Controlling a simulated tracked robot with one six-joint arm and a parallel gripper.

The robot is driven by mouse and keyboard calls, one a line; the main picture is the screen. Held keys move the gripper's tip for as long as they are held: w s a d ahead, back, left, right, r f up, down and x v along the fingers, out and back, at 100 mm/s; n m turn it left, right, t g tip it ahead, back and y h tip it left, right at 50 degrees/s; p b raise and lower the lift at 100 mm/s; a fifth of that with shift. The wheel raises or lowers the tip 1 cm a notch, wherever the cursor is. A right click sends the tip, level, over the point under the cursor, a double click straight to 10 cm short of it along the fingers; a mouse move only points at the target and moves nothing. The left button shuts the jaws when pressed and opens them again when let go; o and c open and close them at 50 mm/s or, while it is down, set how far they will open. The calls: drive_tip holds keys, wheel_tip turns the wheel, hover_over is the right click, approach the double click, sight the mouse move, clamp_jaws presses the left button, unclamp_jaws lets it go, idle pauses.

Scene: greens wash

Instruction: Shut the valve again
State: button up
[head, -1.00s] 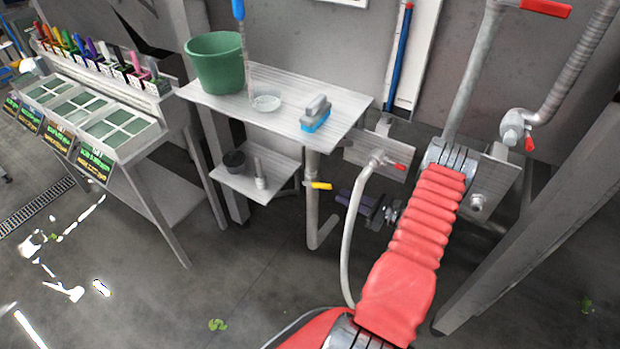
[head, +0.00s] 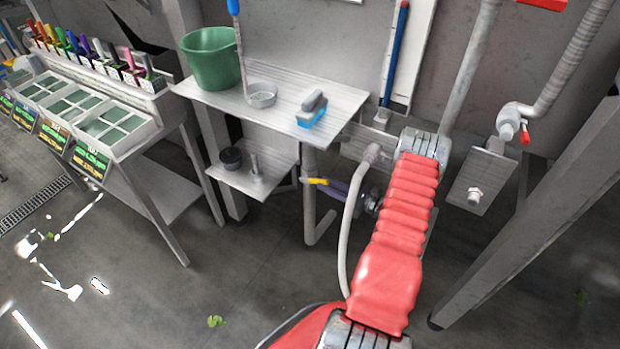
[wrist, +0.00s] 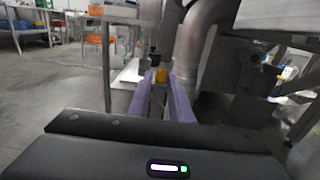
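A yellow valve handle (head: 317,181) sits on the grey drain pipe (head: 310,213) under the steel shelf. It sticks out sideways to the right, across the upright pipe. My gripper (head: 329,185) has its purple fingers at the handle's right end in the head view. In the wrist view the fingers (wrist: 160,95) are apart, with the yellow handle (wrist: 161,75) showing in the gap at their tips. I cannot tell whether either finger touches it. The fingers partly hide the handle's end in the head view.
The shelf above holds a green bucket (head: 212,60), a metal bowl (head: 262,95) and a blue brush (head: 312,109). A lower shelf (head: 251,184) is left of the pipe. A pale hose (head: 351,235) hangs beside my arm. A red-handled valve (head: 525,133) is at right.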

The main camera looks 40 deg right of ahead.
sight(312, 179)
drive_tip(key=x, duration=0.7)
drive_tip(key=shift+w+a, duration=0.1)
drive_tip(key=shift+w, duration=0.1)
drive_tip(key=shift+c, duration=0.4)
clamp_jaws()
